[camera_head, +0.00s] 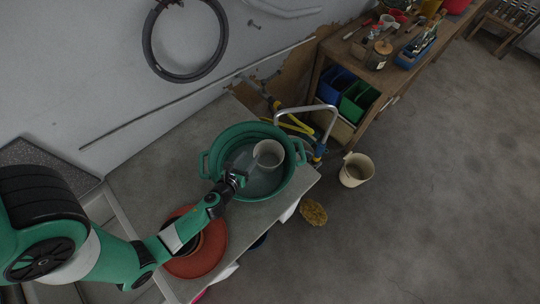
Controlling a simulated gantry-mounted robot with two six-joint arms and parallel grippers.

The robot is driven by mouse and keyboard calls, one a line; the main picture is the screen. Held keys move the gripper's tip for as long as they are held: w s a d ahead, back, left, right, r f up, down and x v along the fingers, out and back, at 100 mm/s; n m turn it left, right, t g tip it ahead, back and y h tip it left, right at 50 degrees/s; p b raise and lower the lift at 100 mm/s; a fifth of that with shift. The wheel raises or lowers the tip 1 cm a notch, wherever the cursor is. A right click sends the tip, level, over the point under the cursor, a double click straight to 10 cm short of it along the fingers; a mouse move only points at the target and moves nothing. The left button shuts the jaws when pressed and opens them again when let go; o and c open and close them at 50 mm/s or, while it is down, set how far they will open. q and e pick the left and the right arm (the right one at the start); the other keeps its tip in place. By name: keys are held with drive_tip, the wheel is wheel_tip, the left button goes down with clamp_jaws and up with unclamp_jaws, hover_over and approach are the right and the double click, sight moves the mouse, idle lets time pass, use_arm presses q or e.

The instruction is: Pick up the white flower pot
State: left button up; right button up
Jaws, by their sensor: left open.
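A white flower pot (268,149) sits inside a green two-handled tub (214,147) on the grey counter. Its opening faces up toward the camera. My left gripper (243,174) reaches in from the lower left over the tub's near-left rim. It is open, and its tips are small in view, close to the pot's left side. I cannot tell whether they touch the pot. My right gripper is not in view.
A reddish round basin (212,262) lies under my left forearm. A curved metal tap or rail (306,109) rises behind the tub. A cream bucket (356,170) and a yellowish clump (313,212) are on the floor. A cluttered wooden bench (385,62) stands behind.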

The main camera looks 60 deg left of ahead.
sight(260, 146)
use_arm(q)
drive_tip(key=x, duration=0.2)
drive_tip(key=f+b+x, duration=0.1)
drive_tip(key=x, duration=0.2)
drive_tip(key=f+b+x, duration=0.1)
drive_tip(key=x, duration=0.2)
drive_tip(key=shift+s+d, duration=0.1)
drive_tip(key=shift+s, duration=0.05)
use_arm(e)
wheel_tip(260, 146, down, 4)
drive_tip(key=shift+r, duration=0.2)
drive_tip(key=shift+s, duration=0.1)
use_arm(q)
clamp_jaws()
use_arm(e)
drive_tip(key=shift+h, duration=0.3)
